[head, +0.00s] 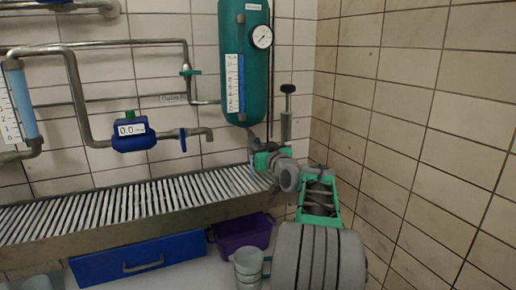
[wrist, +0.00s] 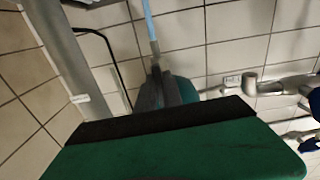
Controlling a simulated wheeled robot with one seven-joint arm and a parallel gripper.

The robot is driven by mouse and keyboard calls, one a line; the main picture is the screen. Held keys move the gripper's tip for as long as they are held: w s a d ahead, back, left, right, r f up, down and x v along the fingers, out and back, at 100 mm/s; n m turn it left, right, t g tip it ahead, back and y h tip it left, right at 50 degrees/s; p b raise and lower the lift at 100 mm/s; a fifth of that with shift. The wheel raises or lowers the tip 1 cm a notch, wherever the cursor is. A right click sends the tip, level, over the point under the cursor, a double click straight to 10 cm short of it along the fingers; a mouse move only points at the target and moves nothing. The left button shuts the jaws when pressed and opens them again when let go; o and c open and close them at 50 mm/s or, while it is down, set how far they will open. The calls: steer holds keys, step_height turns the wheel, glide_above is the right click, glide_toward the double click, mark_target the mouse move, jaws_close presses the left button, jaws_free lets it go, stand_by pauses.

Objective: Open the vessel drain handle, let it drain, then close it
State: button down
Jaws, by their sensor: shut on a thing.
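The teal vessel (head: 243,95) hangs on the back wall near the corner, with a round gauge (head: 262,36) and a blue level scale (head: 235,83) on its front. My gripper (head: 256,152) is just below the vessel's bottom, above the right end of the grated trough. It is shut on the drain handle, which is mostly hidden by the fingers; a small blue piece shows beside them. The handle's exact angle and any flow cannot be told.
The grated trough (head: 130,209) runs along the wall below. A flow meter (head: 133,130) reading 0.0 and a pipe tap (head: 183,139) are left of the vessel. The right wall is close to my arm.

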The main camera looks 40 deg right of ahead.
steer(key=c, duration=1.5)
jaws_free()
steer(key=p+v, duration=0.1)
steer(key=v, duration=0.6)
steer(key=shift+s, duration=0.4)
steer(key=shift+a, duration=0.1)
